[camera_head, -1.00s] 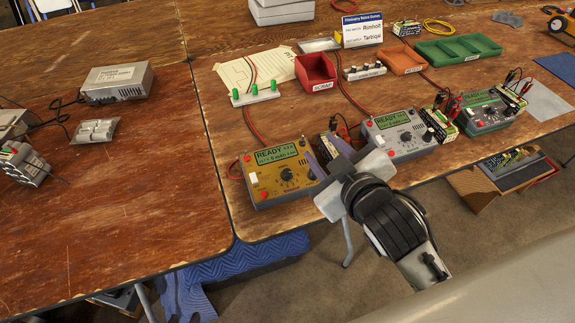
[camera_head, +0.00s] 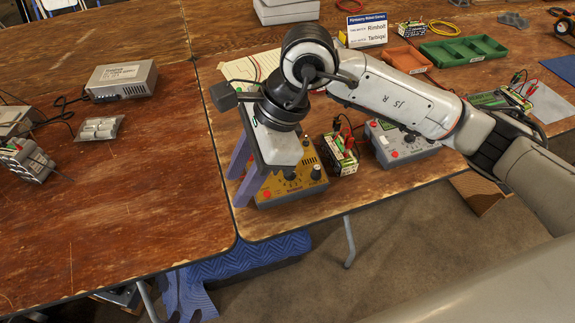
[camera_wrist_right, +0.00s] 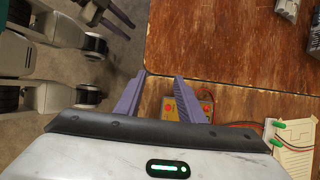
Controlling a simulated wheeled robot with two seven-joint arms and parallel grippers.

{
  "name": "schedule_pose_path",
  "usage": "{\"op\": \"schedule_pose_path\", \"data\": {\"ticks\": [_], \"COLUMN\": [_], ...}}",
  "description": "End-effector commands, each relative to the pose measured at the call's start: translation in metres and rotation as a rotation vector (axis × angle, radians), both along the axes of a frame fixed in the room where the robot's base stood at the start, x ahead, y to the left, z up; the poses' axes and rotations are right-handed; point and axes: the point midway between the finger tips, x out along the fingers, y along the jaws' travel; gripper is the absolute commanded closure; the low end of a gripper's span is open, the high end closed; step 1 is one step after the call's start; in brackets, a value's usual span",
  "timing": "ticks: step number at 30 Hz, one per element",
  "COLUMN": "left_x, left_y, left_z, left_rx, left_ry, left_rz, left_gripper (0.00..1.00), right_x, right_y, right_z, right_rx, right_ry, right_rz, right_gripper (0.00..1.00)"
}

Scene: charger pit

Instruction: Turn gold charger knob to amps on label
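The gold charger (camera_head: 283,187) stands near the front left corner of the right table. My right arm covers its screen and much of its top, and part of its knob face shows below the gripper. My right gripper (camera_head: 238,190) is open and empty, its purple fingers pointing down at the charger's left edge. In the right wrist view, the right gripper (camera_wrist_right: 160,75) has its fingers apart, with the gold charger (camera_wrist_right: 207,106) beside one finger. A labelled battery pack (camera_head: 340,158) stands right of the charger; its print is too small to read. My left gripper (camera_wrist_right: 131,33) looks open and empty over the floor.
The grey charger (camera_head: 400,150) stands to the right, partly under my arm. Green tray (camera_head: 462,50), orange tray (camera_head: 407,60) and station sign (camera_head: 366,30) are further back. The left table (camera_head: 120,210) is clear at its front.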

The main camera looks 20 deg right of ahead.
Motion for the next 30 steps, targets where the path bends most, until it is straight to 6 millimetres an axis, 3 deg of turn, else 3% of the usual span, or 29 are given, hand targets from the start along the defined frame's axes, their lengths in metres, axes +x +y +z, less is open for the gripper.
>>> {"op": "schedule_pose_path", "data": {"ticks": [1,3,6,8,13,24,30], "left_x": [0.0,0.0,0.0,0.0,0.0,0.0,-0.001], "left_y": [0.0,0.0,0.0,0.0,0.0,0.002,0.002], "left_z": [0.0,0.0,0.0,0.0,0.002,0.005,0.005], "left_rx": [0.0,0.0,0.0,0.0,0.0,0.0,0.001], "left_ry": [0.0,0.0,0.0,0.0,0.0,0.0,0.001], "left_rz": [0.0,0.0,0.0,0.0,0.0,0.004,0.005], "left_gripper": [0.69,0.69,0.69,0.69,0.69,0.69,0.69], "right_x": [0.017,0.033,0.045,0.049,0.052,0.064,0.067], "right_y": [-0.03,-0.065,-0.097,-0.106,-0.112,-0.11,-0.11], "right_z": [-0.001,0.0,0.004,0.005,-0.012,-0.076,-0.092], "right_rx": [-0.128,-0.268,-0.393,-0.431,-0.453,-0.448,-0.446], "right_ry": [-0.047,-0.089,-0.118,-0.126,-0.124,-0.123,-0.126], "right_rz": [-0.016,-0.039,-0.067,-0.077,-0.081,-0.079,-0.079], "right_gripper": [0.65,0.65,0.65,0.65,0.65,0.65,0.65]}}
